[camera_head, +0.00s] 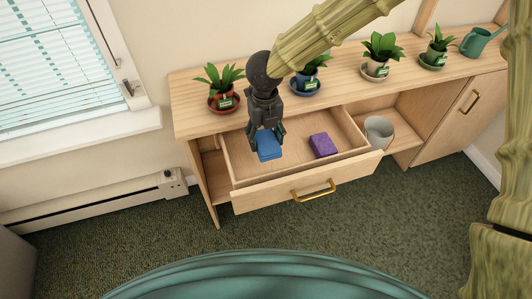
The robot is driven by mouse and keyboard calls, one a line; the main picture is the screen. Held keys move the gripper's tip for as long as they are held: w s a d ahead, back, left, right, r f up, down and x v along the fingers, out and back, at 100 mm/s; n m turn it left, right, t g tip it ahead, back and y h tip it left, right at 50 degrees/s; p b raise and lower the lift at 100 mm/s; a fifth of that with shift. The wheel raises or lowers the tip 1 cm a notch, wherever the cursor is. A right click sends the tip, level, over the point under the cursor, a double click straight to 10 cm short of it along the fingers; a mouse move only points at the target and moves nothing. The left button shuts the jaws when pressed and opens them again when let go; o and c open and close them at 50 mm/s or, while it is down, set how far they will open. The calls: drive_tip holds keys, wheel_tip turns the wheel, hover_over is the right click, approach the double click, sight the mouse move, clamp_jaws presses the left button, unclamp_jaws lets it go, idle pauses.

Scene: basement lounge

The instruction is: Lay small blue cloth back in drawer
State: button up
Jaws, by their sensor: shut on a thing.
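My gripper (265,135) points down over the left part of the open drawer (234,164). It is shut on the small blue cloth (269,151), a folded-looking blue block shape just below the fingertips. The cloth is over or in the drawer's left half; I cannot tell if it touches the drawer floor. A purple cloth-like block (323,145) lies in the drawer to the right of the blue cloth, apart from it. The drawer front has a brass handle (313,191).
Several potted plants, including a red pot (222,103), stand on the wooden cabinet top (190,93) behind. A green watering can (476,41) is at the far right. A white-grey pot (379,131) sits on the open shelf right of the drawer. The carpet in front is clear.

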hover_over(265, 164)
wheel_tip(265, 164, down, 6)
drive_tip(key=shift+w+d+r, duration=0.1)
drive_tip(key=shift+r, duration=0.15)
drive_tip(key=shift+f, duration=2.05)
drive_tip(key=o, duration=0.9)
wheel_tip(265, 164, up, 12)
